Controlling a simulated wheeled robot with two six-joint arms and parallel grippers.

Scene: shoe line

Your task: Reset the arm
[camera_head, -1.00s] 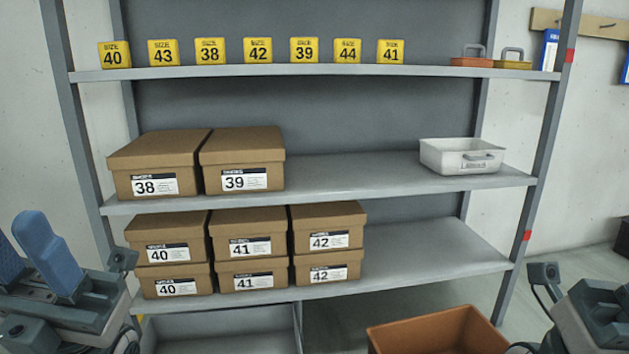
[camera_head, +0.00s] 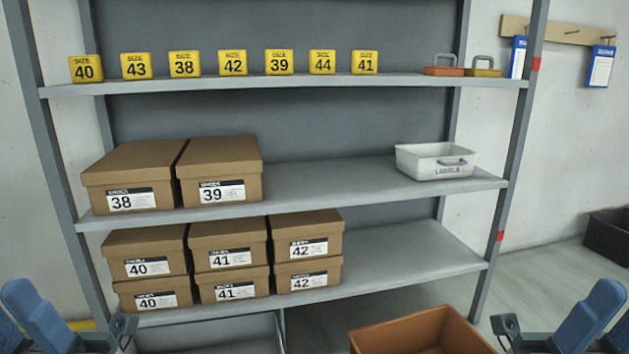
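My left gripper (camera_head: 75,322) is at the bottom left corner, low in front of the shelf. Its blue finger and a grey part show apart with nothing between them. My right gripper (camera_head: 548,330) is at the bottom right corner, with its blue finger and grey part also apart and nothing between them. Neither gripper touches the shelf or a box. The lower parts of both arms are cut off by the picture edge.
A grey shelf (camera_head: 420,215) holds shoe boxes, including box 38 (camera_head: 130,172) and box 39 (camera_head: 222,168). A white bin (camera_head: 436,160) sits on the middle level. An orange crate (camera_head: 415,330) stands low in front. A dark crate (camera_head: 610,235) is at the far right.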

